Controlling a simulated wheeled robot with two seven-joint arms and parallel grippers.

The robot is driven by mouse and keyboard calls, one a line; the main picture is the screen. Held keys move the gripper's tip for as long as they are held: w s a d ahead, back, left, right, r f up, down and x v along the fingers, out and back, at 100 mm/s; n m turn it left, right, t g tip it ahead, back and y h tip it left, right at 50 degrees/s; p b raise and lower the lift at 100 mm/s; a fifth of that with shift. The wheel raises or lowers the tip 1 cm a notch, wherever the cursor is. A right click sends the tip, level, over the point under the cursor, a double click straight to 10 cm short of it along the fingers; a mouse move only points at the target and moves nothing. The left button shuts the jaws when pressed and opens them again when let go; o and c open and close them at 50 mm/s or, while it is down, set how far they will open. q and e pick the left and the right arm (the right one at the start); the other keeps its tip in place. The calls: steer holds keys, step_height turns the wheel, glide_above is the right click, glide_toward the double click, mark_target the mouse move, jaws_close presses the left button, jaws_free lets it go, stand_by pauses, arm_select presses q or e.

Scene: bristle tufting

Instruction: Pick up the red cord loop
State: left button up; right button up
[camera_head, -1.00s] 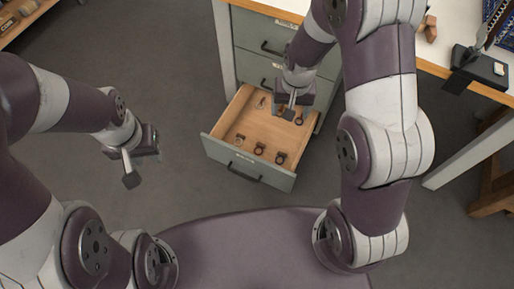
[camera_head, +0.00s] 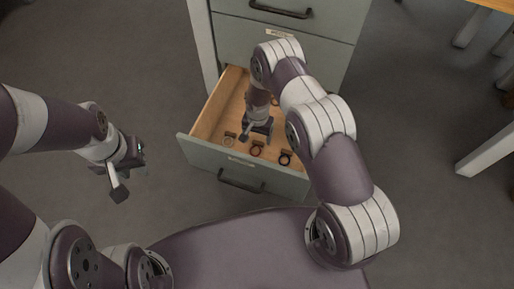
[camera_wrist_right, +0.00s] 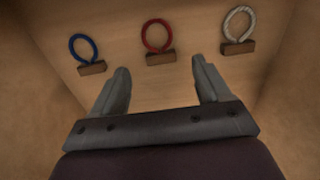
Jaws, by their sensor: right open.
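The red cord loop (camera_wrist_right: 157,36) stands up from a small wooden block (camera_wrist_right: 160,57) on the drawer floor in the right wrist view, between a blue loop and a pale loop. My right gripper (camera_wrist_right: 160,78) is open and empty. Its fingers point toward the red loop's block, apart from it, with the loop lying roughly between their lines.
The blue loop (camera_wrist_right: 83,48) and the pale loop (camera_wrist_right: 239,23) stand on their own blocks either side. The drawer front (camera_head: 238,167) and side walls enclose the space. Several dark or pale loops sit near the drawer's front. The cabinet (camera_head: 330,22) rises behind.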

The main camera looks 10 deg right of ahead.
mark_target(258, 144)
step_height(258, 144, down, 5)
steer(key=b, duration=0.3)
steer(key=shift+w+f, duration=0.1)
steer(key=shift+r, duration=0.2)
steer(key=c, duration=1.1)
